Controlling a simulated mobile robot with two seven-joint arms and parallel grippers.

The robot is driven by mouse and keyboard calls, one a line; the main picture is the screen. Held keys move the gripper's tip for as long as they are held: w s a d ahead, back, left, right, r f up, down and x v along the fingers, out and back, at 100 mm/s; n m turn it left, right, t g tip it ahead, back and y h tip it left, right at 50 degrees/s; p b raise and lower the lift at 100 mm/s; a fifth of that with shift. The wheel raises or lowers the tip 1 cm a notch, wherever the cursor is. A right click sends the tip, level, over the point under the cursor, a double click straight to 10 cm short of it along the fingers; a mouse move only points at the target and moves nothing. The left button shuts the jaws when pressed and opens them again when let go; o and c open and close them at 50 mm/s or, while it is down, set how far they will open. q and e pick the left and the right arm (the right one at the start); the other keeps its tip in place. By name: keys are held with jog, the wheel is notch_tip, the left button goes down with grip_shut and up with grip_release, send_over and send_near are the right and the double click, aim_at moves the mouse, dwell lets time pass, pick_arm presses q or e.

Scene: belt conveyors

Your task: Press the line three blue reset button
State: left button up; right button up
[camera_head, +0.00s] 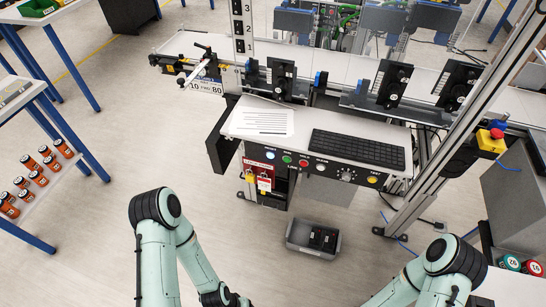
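A control panel (333,172) runs along the front edge of a white console desk in the middle of the view. At its left end is a round button (270,155) with a bright whitish-blue face, the only bluish button I see on the panel. To its right are a green button (287,159), a red button (304,163), a dark button with a pale face (321,167), a knob (347,175) and a yellow button (372,180). The labels are too small to read surely. My arms show at the bottom, well short of the panel; neither gripper's fingers show.
A keyboard (357,149) and a paper sheet (262,121) lie on the desk. Red lockout tags hang below the panel's left end. A grey bin (312,238) stands on the floor below. A yellow box with a red emergency button (491,140) is at right.

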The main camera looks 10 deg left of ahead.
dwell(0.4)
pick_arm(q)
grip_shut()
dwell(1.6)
